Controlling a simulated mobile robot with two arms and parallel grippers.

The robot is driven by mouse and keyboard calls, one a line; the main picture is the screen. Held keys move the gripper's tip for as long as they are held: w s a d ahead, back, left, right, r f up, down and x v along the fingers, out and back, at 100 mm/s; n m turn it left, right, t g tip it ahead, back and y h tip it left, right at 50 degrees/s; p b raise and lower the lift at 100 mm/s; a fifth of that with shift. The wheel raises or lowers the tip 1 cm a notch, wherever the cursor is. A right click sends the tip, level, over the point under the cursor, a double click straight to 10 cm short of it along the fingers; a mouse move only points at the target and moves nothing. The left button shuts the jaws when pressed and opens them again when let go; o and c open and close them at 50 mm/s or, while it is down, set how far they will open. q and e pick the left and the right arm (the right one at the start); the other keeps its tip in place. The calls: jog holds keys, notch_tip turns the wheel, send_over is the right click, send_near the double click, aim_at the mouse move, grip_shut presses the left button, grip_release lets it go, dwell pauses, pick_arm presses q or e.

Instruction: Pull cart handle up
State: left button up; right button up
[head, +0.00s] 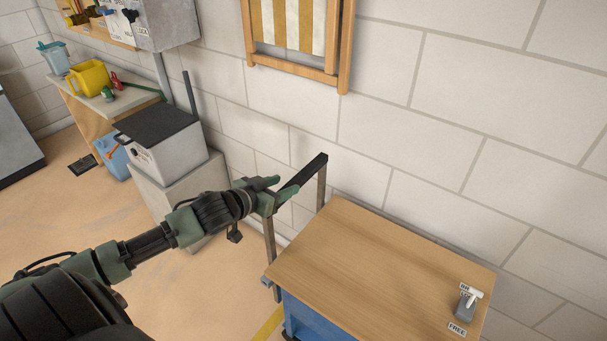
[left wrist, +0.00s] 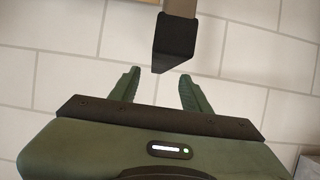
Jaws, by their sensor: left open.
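The cart has a wooden top (head: 372,262) and a blue body (head: 306,318). Its handle (head: 303,176) rises at the cart's left end as a metal frame with a black grip bar. My left gripper (head: 274,190) is at the near end of the black bar. In the left wrist view, the open fingers (left wrist: 160,88) point toward the black bar end (left wrist: 174,45), which shows just beyond and between the fingertips. I cannot tell whether they touch. My right gripper is not in view.
A small lever with a FREE label (head: 464,305) is on the cart top's right side. A white box with a dark lid (head: 165,150) stands on a pedestal behind my left arm. A block wall (head: 440,130) runs behind the cart. A striped folded chair (head: 295,30) hangs on it.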

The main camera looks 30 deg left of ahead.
aim_at(295, 181)
pick_arm(q)
jog(key=shift+w+f, duration=0.2)
jog(key=shift+w, duration=0.5)
jog(key=x, duration=0.4)
jog(key=shift+w+f, duration=0.2)
jog(key=shift+w, duration=0.05)
jog(key=shift+w+d+f, duration=0.1)
jog(key=shift+w+f, duration=0.1)
jog(key=shift+w, duration=0.2)
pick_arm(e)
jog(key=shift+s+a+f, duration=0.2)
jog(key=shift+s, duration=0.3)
pick_arm(q)
grip_shut()
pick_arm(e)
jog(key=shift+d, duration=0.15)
